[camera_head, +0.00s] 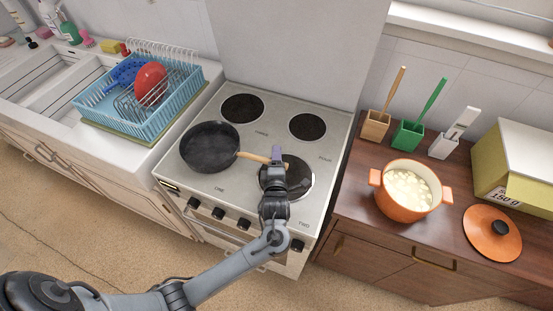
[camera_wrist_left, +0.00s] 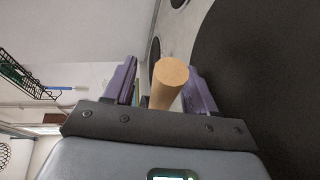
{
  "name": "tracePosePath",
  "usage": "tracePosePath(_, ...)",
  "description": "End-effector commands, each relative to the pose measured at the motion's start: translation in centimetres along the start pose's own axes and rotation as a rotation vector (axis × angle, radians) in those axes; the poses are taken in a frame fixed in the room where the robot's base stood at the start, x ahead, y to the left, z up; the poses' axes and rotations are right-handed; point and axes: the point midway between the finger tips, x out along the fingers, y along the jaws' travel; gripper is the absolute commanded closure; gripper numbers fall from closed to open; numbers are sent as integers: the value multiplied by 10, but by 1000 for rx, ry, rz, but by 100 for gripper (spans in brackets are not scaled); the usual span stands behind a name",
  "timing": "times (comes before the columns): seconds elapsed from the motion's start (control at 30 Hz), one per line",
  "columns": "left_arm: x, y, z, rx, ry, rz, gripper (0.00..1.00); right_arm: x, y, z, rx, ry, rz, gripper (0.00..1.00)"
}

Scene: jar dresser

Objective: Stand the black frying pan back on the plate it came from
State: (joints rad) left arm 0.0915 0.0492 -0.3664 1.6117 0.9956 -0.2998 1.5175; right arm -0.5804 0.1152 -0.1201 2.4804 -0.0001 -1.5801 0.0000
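The black frying pan (camera_head: 210,147) is at the front left of the stovetop, over the spot labelled ONE, with its wooden handle (camera_head: 252,157) pointing right. I cannot tell whether its base touches the stove. My left gripper (camera_head: 278,156) is at the handle's end, above the front right plate (camera_head: 298,182). In the left wrist view, the handle's round end (camera_wrist_left: 172,72) lies between the two purple fingers (camera_wrist_left: 163,85). A gap shows on its left side, and it is close to the right finger. My right gripper is not in view.
Rear plates (camera_head: 242,108) and (camera_head: 307,126) are bare. A blue dish rack (camera_head: 125,128) stands left of the stove. An orange pot (camera_head: 393,201), its lid (camera_head: 492,236) and utensil holders (camera_head: 408,137) stand on the right counter. Knobs (camera_head: 218,213) line the stove's front.

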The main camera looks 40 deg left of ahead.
Motion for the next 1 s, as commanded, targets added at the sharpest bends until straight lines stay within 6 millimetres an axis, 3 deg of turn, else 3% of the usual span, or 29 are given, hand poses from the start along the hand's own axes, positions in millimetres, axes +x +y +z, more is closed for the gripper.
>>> tracePosePath(0.27, -1, 0, 0, 0, 0, 0, 45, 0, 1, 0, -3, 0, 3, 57)
tracePosePath(0.43, -12, 0, 1, 0, -2, -1, 45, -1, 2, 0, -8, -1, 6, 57)
tracePosePath(1.0, -104, 0, 0, -1, -1, -1, 45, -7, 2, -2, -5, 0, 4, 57)
